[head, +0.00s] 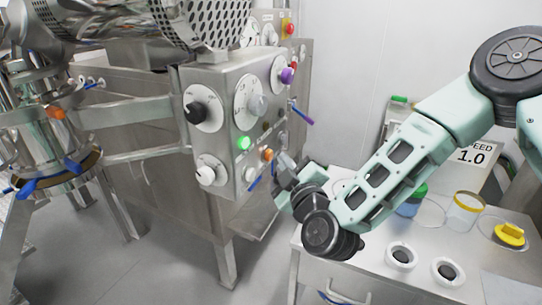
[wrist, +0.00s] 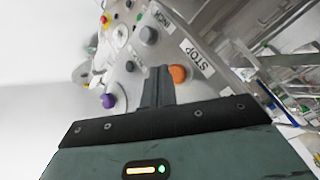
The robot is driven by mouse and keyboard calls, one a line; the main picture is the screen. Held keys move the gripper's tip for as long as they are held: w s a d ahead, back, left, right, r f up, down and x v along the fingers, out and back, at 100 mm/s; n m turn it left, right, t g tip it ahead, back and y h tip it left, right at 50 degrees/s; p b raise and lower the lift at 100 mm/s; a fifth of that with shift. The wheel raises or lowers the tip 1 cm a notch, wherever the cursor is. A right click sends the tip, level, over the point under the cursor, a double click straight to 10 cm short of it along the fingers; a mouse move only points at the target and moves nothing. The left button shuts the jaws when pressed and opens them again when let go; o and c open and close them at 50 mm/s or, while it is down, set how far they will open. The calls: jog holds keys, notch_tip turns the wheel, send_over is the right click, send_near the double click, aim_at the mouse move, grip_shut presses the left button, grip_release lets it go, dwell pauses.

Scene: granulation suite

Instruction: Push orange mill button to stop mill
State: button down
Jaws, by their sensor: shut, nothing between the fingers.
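The orange mill button (head: 267,154) is on the steel control box, low on its right-hand face. In the wrist view the orange button (wrist: 177,74) lies just right of my fingertips, beside a label reading STOP (wrist: 198,58). My gripper (head: 279,165) is shut and empty, with its tips close to the panel near the orange button. In the wrist view my closed fingers (wrist: 158,85) point at the panel beside the button. I cannot tell whether they touch it.
The control box (head: 225,80) also carries a lit green button (head: 243,143), a purple knob (head: 287,75), a black knob (head: 194,112) and dials. A red button (head: 290,29) is behind. A steel table (head: 375,285) with jars and a yellow-capped item (head: 509,235) stands right.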

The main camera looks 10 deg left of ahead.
jog(key=shift+a, duration=0.15)
jog(key=shift+w+a, duration=0.15)
jog(key=shift+a, duration=0.15)
jog(key=shift+w+a+b, duration=0.2)
jog(key=shift+a+b, duration=0.1)
jog(key=shift+a, duration=0.1)
dwell(0.9)
jog(key=shift+d, duration=0.1)
jog(key=shift+s+d, duration=0.35)
jog(key=shift+d, duration=0.35)
jog(key=shift+s+d+b, duration=0.1)
jog(key=shift+s+d, duration=0.2)
jog(key=shift+d, duration=0.5)
jog(key=shift+s+d+b, duration=0.15)
jog(key=shift+s+d, duration=0.1)
jog(key=shift+d, duration=0.5)
jog(key=shift+s+d+b, duration=0.1)
jog(key=shift+s+d, duration=0.2)
jog(key=shift+d, duration=0.5)
